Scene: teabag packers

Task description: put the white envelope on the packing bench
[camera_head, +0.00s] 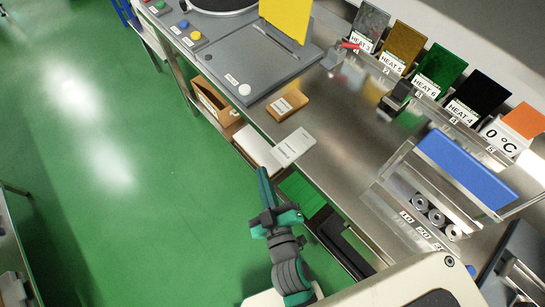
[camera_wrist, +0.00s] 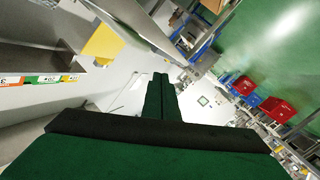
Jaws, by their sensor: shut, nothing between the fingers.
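A flat white envelope with small print (camera_head: 294,147) lies at the front edge of the steel packing bench (camera_head: 335,140) in the head view. My gripper (camera_head: 263,173) is in front of the bench edge, below and left of the envelope in the picture and apart from it. Its fingers are shut and empty; in the wrist view they show together (camera_wrist: 160,80), pointing away from the camera. I cannot make out the envelope in the wrist view.
A brown packet (camera_head: 287,104) lies behind the envelope. A grey machine with a yellow panel (camera_head: 286,17) stands at the back. Labelled colour plates (camera_head: 440,68) and a blue-panelled rack (camera_head: 465,168) line the right. An open brown box (camera_head: 213,100) sits below the bench. Green floor is clear at left.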

